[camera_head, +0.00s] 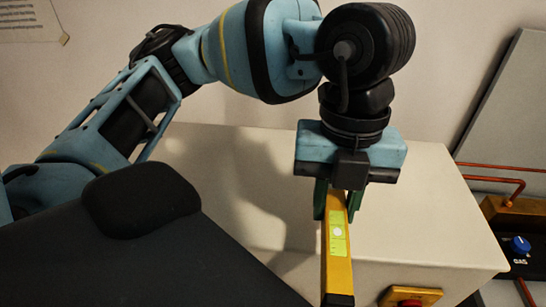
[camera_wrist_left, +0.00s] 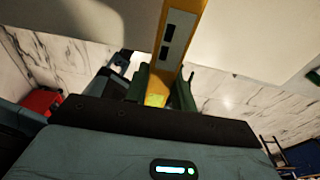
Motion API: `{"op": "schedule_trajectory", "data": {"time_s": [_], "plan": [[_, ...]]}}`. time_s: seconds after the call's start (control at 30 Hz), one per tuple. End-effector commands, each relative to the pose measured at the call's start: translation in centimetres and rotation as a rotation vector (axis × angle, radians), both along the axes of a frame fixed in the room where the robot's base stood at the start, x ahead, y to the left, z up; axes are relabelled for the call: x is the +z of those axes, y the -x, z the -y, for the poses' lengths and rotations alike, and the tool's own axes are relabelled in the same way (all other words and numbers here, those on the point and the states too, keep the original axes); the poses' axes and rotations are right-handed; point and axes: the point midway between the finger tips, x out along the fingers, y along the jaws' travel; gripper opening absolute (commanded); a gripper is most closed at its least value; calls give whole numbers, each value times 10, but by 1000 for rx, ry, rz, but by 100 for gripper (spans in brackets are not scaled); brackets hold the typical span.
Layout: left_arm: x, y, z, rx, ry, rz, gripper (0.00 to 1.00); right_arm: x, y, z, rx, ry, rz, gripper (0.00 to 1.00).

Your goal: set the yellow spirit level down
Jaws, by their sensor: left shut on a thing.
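The yellow spirit level (camera_head: 337,262) is a long yellow bar with a light green vial panel and a dark end cap. My left gripper (camera_head: 338,205) points down and its green fingers are shut on the level, one on each side. The bar reaches from the fingers toward the bottom of the head view. In the left wrist view the level (camera_wrist_left: 178,45) runs up between the two fingers (camera_wrist_left: 166,88). I cannot tell whether the level touches the surface below. My right gripper is not in view.
A pale box-like cabinet (camera_head: 440,215) stands under the gripper, its top largely clear. A red knob on a yellow plate (camera_head: 410,298) sits on its front. At the right are copper pipes (camera_head: 500,180) and a dark panel with a blue knob (camera_head: 521,244).

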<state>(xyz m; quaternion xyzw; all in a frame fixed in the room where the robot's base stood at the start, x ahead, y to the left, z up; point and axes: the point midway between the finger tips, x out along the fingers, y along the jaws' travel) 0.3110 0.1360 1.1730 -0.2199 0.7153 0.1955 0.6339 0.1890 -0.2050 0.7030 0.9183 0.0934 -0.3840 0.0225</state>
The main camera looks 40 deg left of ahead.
Motion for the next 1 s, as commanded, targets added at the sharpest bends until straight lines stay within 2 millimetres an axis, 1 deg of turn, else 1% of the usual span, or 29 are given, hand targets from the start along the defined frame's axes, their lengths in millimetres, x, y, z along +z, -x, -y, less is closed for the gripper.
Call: {"op": "schedule_trajectory", "data": {"time_s": [0.23, 0.33, 0.47, 0.6, 0.8, 0.9, 1.0], "plan": [[0, -1, 0, -1, 1, -1, 0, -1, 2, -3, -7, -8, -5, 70], [-1, -10, 1, 1, 2, -1, 0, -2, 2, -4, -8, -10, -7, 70], [-4, -36, 1, 3, 2, -4, 0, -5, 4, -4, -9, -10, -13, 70], [-7, -68, 1, 3, 1, -3, 0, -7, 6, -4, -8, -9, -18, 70], [-11, -111, 1, 2, 0, -2, 0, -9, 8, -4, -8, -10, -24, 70], [-13, -128, 1, 0, 1, -2, 0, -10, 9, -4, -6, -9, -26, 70], [-14, -142, 1, 0, 1, -1, 0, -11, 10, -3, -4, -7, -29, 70]]}}
